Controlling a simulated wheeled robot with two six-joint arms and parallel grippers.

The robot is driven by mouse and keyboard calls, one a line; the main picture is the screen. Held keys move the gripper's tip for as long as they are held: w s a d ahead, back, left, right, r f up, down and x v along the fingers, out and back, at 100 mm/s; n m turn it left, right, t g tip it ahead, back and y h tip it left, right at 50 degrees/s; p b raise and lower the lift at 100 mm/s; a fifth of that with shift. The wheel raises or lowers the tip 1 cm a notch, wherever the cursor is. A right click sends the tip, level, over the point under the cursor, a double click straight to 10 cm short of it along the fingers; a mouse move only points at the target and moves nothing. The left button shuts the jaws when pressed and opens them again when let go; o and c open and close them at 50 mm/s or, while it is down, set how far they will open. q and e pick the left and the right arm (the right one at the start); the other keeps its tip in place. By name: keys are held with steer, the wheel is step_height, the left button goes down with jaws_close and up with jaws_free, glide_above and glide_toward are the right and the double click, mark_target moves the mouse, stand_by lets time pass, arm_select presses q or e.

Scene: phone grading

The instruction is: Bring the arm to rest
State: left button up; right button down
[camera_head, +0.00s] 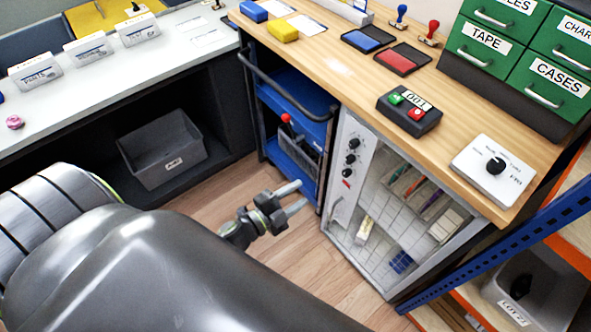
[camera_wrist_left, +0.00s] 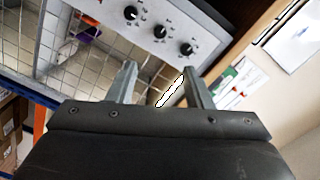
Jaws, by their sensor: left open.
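My left gripper (camera_head: 291,198) is in the lower middle of the head view, in front of the cabinet and the blue cart. Its two fingers are apart with nothing between them. In the left wrist view the fingers (camera_wrist_left: 160,85) also stand apart, with the knobbed grey panel and wire grid beyond them. My left arm fills the lower left of the head view. My right gripper is not seen.
A glass-fronted cabinet (camera_head: 338,205) with knobs stands right of the gripper. A blue cart (camera_head: 290,95) is behind it. The wooden counter (camera_head: 335,68) holds ink pads, stamps and green drawers. A grey bin (camera_head: 165,155) sits under the white counter. Wooden floor (camera_head: 222,184) around the gripper is clear.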

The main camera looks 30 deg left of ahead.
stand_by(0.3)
arm_select(q)
steer(key=s+a+f+n+g+y, duration=0.3)
steer(key=s+f+n, duration=0.2)
steer(key=f, duration=0.5)
steer(key=s+a+f+n+g+y, duration=0.3)
steer(key=s+a+f+n, duration=0.15)
steer(key=f, duration=0.55)
steer(key=s+f+n+g, duration=0.3)
steer(key=s+f, duration=0.4)
steer(key=s, duration=0.6)
steer(key=s+f+n+g+y, duration=0.1)
steer(key=s+f+n+g, duration=0.3)
steer(key=s, duration=0.9)
step_height(320, 180, down, 3)
steer(key=shift+d+f+g, duration=0.1)
steer(key=shift+d+g, duration=0.2)
steer(key=shift+g, duration=0.9)
steer(key=shift+w+n, duration=0.15)
steer(key=shift+n, duration=0.1)
